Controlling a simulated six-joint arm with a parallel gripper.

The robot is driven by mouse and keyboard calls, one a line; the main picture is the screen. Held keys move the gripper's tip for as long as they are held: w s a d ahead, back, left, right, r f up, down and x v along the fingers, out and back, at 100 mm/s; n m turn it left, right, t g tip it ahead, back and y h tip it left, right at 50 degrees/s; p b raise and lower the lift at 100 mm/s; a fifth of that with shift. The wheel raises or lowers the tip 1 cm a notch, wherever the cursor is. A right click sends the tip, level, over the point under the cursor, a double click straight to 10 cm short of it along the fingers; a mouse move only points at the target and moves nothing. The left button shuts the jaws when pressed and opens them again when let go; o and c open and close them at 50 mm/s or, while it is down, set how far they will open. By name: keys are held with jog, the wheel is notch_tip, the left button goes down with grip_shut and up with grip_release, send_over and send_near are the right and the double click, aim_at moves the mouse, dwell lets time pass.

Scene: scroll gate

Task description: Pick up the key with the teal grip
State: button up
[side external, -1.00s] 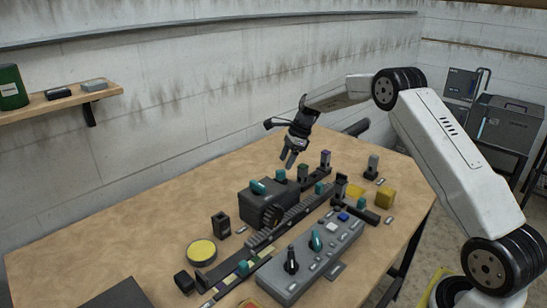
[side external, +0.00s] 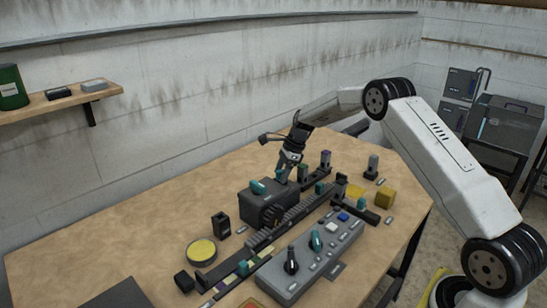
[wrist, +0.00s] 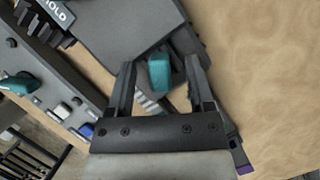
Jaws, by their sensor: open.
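A teal grip (wrist: 159,72), which looks like that of the key, shows in the wrist view between the two fingers of my gripper (wrist: 160,65). The fingers are open, with a gap visible on both sides of the grip. In the side view my gripper (side external: 285,174) points down behind the dark box (side external: 262,207), and its fingers largely hide the teal piece there. Whether the fingers reach down around the grip or are still above it is hard to tell. The key's lower part is hidden.
A grey panel (side external: 290,277) with a teal knob (side external: 316,240) stands in front. The table's left side (side external: 110,230) is mostly clear.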

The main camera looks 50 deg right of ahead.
grip_shut()
jog(key=shift+r, duration=0.15)
jog(key=shift+r, duration=0.8)
jog(key=s+a+r, duration=0.3)
jog(key=s+r, duration=0.8)
jog(key=s, duration=0.2)
jog(key=shift+s, duration=0.3)
jog(key=shift+w+a, duration=0.1)
jog(key=shift+a, duration=0.1)
